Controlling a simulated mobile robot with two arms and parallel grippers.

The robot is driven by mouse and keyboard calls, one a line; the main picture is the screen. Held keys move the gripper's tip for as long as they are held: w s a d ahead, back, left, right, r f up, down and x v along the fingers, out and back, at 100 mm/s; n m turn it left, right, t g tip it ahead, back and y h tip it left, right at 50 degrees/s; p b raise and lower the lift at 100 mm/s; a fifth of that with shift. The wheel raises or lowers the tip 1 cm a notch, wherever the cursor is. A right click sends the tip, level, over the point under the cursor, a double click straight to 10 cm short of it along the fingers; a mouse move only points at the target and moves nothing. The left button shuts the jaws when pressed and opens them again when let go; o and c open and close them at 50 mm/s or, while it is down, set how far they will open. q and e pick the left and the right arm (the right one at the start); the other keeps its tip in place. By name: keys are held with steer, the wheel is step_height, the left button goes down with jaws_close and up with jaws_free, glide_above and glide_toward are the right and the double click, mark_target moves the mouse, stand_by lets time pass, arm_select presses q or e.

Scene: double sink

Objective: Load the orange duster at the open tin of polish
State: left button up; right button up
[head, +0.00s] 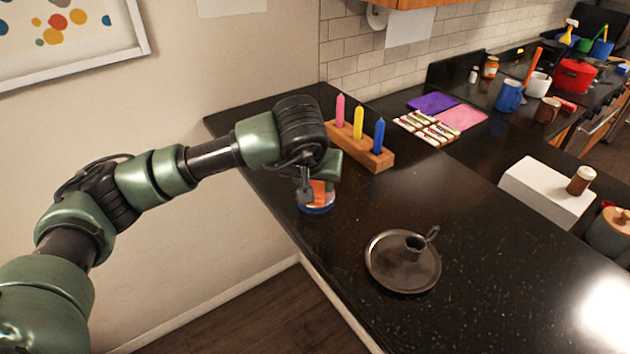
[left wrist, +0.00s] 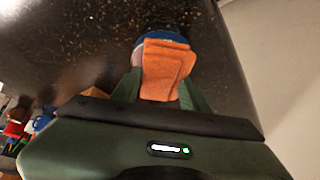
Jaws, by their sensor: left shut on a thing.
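My left gripper (head: 311,190) is shut on the orange duster (head: 321,191), a folded cloth. In the left wrist view the duster (left wrist: 164,70) sticks out between the green fingers. The tin of polish (head: 318,207), with a blue side, stands on the dark counter near its left edge, right under the duster. In the left wrist view the tin's blue rim (left wrist: 165,37) shows just beyond the cloth. The duster covers most of the tin's top, and I cannot tell whether the two touch. My right gripper is not in view.
A wooden holder with pink, yellow and blue candles (head: 362,145) stands just behind the gripper. A dark metal candle dish with a handle (head: 403,262) lies to the front right. The counter between the dish and the white block (head: 547,190) is clear.

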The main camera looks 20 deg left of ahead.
mark_target(315, 186)
arm_select(q)
steer(key=shift+f+b, duration=0.3)
steer(key=shift+f, duration=0.1)
stand_by(1.0)
steer(key=shift+s+f+b, duration=0.1)
steer(key=shift+b, duration=0.3)
stand_by(0.9)
step_height(315, 186, up, 2)
steer(key=shift+r+p, duration=0.1)
steer(key=shift+p, duration=0.35)
steer(key=shift+r+p, duration=0.95)
steer(key=shift+r, duration=1.6)
